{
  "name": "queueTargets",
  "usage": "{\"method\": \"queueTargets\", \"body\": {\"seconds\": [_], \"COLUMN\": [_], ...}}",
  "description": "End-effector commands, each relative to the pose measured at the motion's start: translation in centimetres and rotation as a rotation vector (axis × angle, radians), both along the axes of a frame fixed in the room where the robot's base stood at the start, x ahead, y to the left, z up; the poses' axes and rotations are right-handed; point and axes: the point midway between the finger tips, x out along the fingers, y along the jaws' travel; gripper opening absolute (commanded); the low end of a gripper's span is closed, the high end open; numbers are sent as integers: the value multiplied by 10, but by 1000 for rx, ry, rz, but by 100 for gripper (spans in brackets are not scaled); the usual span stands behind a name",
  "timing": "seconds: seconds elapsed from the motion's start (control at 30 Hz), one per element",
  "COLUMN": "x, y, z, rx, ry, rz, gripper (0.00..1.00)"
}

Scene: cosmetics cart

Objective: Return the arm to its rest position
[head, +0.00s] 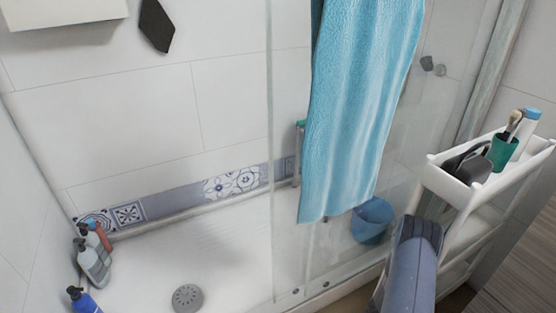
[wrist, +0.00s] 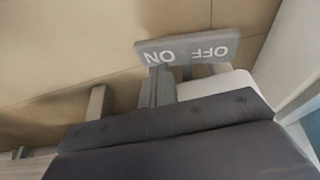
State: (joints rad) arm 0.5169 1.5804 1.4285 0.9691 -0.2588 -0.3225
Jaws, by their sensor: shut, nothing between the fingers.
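In the head view, a blue-grey link of my arm (head: 410,262) shows at the lower right, in front of the white cart (head: 455,203). My gripper does not show in the head view. The wrist view shows a grey plate (wrist: 187,50) with upside-down "ON" and "OFF" lettering above a large dark surface, which look like parts of my own body. A brown floor or wall surface lies behind them.
The cart's top tray holds a green cup (head: 503,152) with brushes, a white-and-blue tube (head: 527,128) and dark items. A blue towel (head: 360,100) hangs over the shower glass. A blue bucket (head: 371,222) stands behind it. Bottles (head: 92,262) stand at lower left.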

Motion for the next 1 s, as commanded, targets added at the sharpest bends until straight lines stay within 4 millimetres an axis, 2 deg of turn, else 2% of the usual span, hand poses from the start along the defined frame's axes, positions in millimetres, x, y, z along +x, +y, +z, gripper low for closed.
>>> {"method": "queueTargets", "body": {"seconds": [0.1, 0.53, 0.67, 1.0], "x": [1, 0, 0, 0], "y": [0, 0, 0, 0], "z": [-9, 0, 14, 65], "rx": [0, -1, -1, -1], "ry": [-2, -1, 0, -1], "rz": [-1, -1, 0, -2], "gripper": [0, 0, 0, 0]}}
